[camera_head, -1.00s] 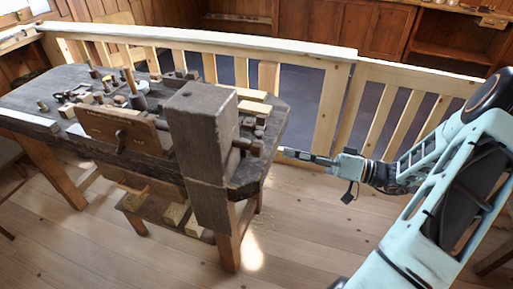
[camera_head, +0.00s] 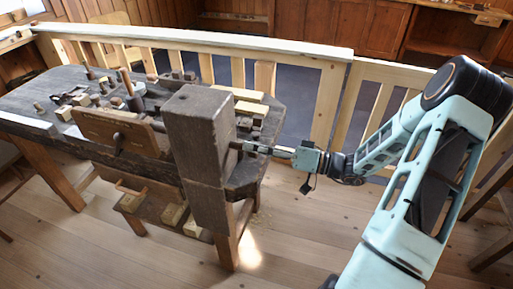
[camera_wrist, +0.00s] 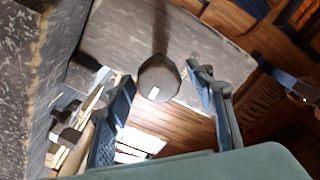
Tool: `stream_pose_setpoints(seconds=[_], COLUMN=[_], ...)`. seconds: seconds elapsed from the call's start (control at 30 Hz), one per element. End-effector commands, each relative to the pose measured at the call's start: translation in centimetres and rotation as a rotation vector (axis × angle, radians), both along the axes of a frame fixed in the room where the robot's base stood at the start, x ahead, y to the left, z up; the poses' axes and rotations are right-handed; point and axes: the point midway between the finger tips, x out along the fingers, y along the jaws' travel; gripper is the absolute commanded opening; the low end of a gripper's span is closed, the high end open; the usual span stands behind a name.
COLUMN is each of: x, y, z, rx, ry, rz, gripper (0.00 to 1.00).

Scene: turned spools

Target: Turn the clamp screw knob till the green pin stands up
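The dark, round-ended clamp screw knob (camera_wrist: 158,80) stands out on a shaft from the side of a big grey wooden block (camera_head: 203,130). A small white mark shows on its end face. My gripper (camera_wrist: 160,76) is open, with one dark finger on each side of the knob in the wrist view; I cannot tell whether either finger touches it. In the head view my gripper (camera_head: 249,147) is at the block's right side, and the knob is mostly hidden there. I cannot make out a green pin in either view.
The block stands at the right end of a dark workbench (camera_head: 55,93) with several turned pieces and tools on it. A wooden panel (camera_head: 105,130) with a dark round knob is left of the block. A pale wooden railing (camera_head: 330,105) runs behind. The floor (camera_head: 300,235) in front is clear.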

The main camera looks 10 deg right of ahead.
Motion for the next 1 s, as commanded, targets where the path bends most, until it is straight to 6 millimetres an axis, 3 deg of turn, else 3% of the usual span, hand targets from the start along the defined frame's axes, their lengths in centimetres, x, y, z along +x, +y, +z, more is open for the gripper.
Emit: stream_pose_setpoints(seconds=[0.07, 0.33, 0.67, 1.0], x=[0.00, -0.01, 0.00, 0.06], y=[-0.02, -0.04, -0.06, -0.10], z=[0.01, 0.01, -0.06, -0.20], rx=[0.000, 0.000, 0.023, 0.140], ry=[0.000, 0.000, 0.040, 0.242], rz=[0.000, 0.000, 0.000, 0.000], gripper=[0.39, 0.09, 0.09, 0.09])
